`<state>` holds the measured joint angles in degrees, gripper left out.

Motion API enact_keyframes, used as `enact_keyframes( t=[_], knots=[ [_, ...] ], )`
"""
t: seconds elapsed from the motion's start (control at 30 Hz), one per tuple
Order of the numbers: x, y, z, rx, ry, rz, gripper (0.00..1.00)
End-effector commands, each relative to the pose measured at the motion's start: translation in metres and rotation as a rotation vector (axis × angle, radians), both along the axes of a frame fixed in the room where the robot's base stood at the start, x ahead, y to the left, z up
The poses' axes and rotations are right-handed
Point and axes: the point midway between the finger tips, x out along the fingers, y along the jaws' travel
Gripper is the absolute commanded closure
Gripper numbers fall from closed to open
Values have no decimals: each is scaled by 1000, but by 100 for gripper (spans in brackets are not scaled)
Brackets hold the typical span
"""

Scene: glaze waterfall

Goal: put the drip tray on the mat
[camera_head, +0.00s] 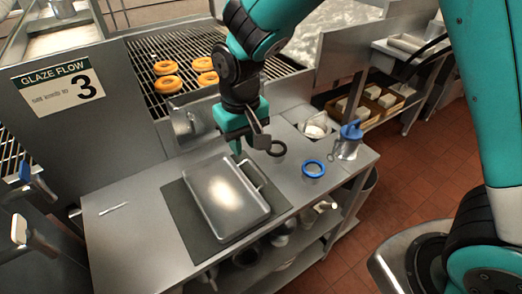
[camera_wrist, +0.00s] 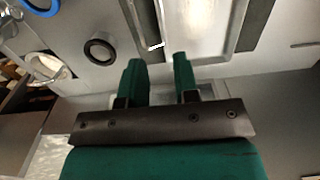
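The drip tray (camera_head: 222,194) is a shallow grey metal tray with a handle. It lies on the dark mat (camera_head: 190,228), which shows along its sides. The tray's far right edge comes close to the mat's edge. My gripper (camera_head: 240,157) is just above the tray's far end, by the handle. In the wrist view, the two green fingers of my gripper (camera_wrist: 159,62) stand apart with nothing between them. The drip tray (camera_wrist: 195,28) lies beyond the fingertips there, with the mat (camera_wrist: 256,25) along its side. Whether the fingers touch the handle cannot be told.
A black ring (camera_head: 277,148), a blue ring (camera_head: 313,169) and a blue-topped jug (camera_head: 348,140) stand right of the tray. A thin white stick (camera_head: 113,208) lies at left on the bare steel counter. Orange doughnuts (camera_head: 166,84) sit on the rack (camera_head: 143,62) behind.

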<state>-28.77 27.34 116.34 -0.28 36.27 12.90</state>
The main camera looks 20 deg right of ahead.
Motion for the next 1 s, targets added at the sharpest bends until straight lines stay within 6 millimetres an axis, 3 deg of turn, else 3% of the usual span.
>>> enact_keyframes(
  t=[0.13, 0.23, 0.4, 0.6, 0.73, 1.0],
  knots=[
    [-9, -5, 17, 29, -1, 17, 72],
    [-33, -16, 48, 93, -6, 59, 72],
    [-99, -38, 99, 227, -22, 174, 72],
    [-166, -49, 125, 330, -53, 293, 72],
    [-184, -51, 129, 355, -63, 329, 72],
    [-186, -51, 129, 358, -62, 335, 72]
  ],
)
